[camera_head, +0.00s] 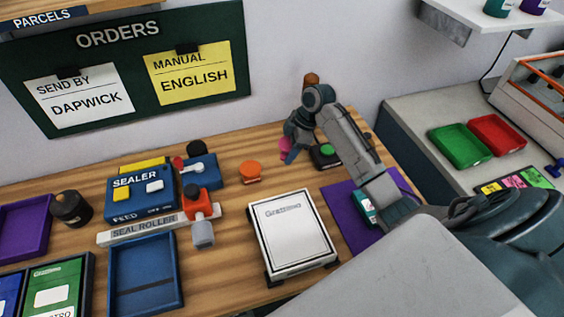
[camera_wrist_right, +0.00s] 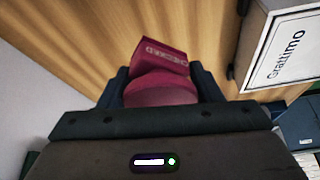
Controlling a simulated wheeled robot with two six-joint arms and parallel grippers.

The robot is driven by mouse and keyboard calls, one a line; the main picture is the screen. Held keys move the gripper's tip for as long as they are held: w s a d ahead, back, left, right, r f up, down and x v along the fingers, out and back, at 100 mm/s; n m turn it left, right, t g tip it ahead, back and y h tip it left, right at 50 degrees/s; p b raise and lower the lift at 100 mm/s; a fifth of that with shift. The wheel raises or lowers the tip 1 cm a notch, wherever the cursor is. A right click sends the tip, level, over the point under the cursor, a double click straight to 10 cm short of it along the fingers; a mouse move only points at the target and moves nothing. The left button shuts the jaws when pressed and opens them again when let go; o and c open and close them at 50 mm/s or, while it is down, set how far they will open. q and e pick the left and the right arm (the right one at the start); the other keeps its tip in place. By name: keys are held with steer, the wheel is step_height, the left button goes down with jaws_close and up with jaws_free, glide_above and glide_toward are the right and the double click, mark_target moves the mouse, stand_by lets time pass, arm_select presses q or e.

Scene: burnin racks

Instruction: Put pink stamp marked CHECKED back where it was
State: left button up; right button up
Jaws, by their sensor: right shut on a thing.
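The pink stamp (camera_head: 285,147) is held by my right gripper (camera_head: 291,150) near the back of the wooden table, right of the orange stamp (camera_head: 250,172). In the right wrist view the pink stamp (camera_wrist_right: 160,58) sits between the two dark fingers of the right gripper (camera_wrist_right: 160,85), and its small lettering is only partly readable. The gripper is shut on it. The stamp appears just above the table; I cannot tell whether it touches. My left gripper is not in view.
A black item with a green top (camera_head: 325,155) stands close right of the gripper. A white Grattimo box (camera_head: 293,235) is in front, also in the right wrist view (camera_wrist_right: 280,55). A purple mat (camera_head: 345,210) lies right of it. The blue sealer (camera_head: 140,192) stands left.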

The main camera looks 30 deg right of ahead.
mark_target(284, 171)
step_height(284, 171, down, 2)
steer(key=shift+s+d+f, duration=0.1)
steer(key=shift+s+f, duration=0.05)
steer(key=shift+f, duration=0.35)
step_height(284, 171, down, 3)
steer(key=shift+f+p, duration=0.1)
steer(key=shift+p, duration=0.6)
steer(key=shift+f, duration=0.35)
steer(key=o, duration=0.4)
steer(key=shift+f, duration=0.1)
steer(key=o, duration=0.4)
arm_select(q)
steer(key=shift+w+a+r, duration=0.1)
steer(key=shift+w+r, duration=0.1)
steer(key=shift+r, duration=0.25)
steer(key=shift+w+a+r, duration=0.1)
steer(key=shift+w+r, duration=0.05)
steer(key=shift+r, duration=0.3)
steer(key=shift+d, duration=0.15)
arm_select(e)
steer(key=shift+r, duration=0.2)
